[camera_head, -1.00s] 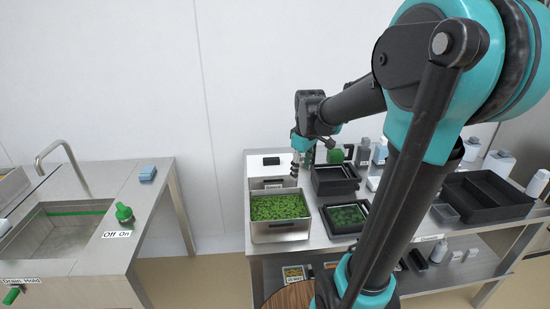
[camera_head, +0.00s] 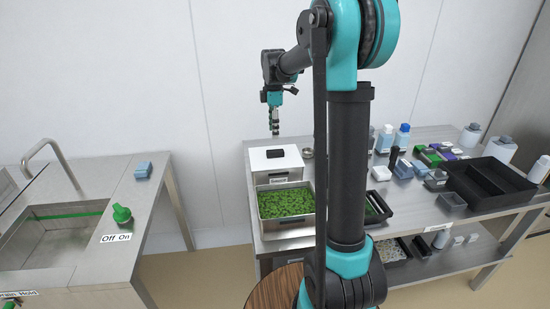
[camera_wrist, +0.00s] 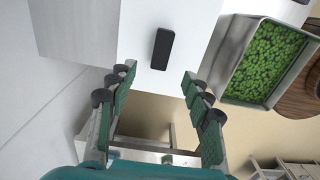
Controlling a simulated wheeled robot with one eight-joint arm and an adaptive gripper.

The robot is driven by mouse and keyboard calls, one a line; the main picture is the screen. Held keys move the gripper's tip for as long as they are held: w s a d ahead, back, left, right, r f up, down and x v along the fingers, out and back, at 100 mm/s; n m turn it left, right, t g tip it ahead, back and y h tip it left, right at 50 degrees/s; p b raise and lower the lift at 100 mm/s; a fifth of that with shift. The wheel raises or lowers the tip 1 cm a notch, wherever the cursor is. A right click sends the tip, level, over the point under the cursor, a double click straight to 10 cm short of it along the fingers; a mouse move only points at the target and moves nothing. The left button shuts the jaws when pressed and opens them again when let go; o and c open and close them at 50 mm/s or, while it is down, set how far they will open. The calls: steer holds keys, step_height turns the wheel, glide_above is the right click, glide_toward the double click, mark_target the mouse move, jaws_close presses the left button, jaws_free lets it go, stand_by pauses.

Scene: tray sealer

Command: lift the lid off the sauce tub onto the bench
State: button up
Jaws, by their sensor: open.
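The sauce tub (camera_head: 264,177) is a pale box with a small label on its front, at the back left corner of the bench (camera_head: 245,152). Its white lid (camera_head: 260,160) is on top, with a black handle (camera_head: 275,153). In the wrist view the lid (camera_wrist: 190,25) and black handle (camera_wrist: 163,48) lie at upper middle. My gripper (camera_head: 275,132) is beyond and above the lid, pointing down. In the wrist view my gripper (camera_wrist: 160,105) is open and empty, with the handle ahead of the gap between its fingers, apart from them.
A steel pan of green leaves (camera_head: 258,207) stands in front of the tub. A black tray (camera_head: 377,207) is partly hidden behind my arm. Bottles (camera_head: 385,138) and a large black divided tray (camera_head: 488,183) are to the right. A sink (camera_head: 65,225) is at left.

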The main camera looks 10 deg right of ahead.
mark_target(275, 151)
steer(key=f, duration=0.9)
steer(key=shift+s+d, duration=0.15)
steer(key=shift+d, duration=0.1)
steer(key=shift+c, duration=0.6)
jaws_close()
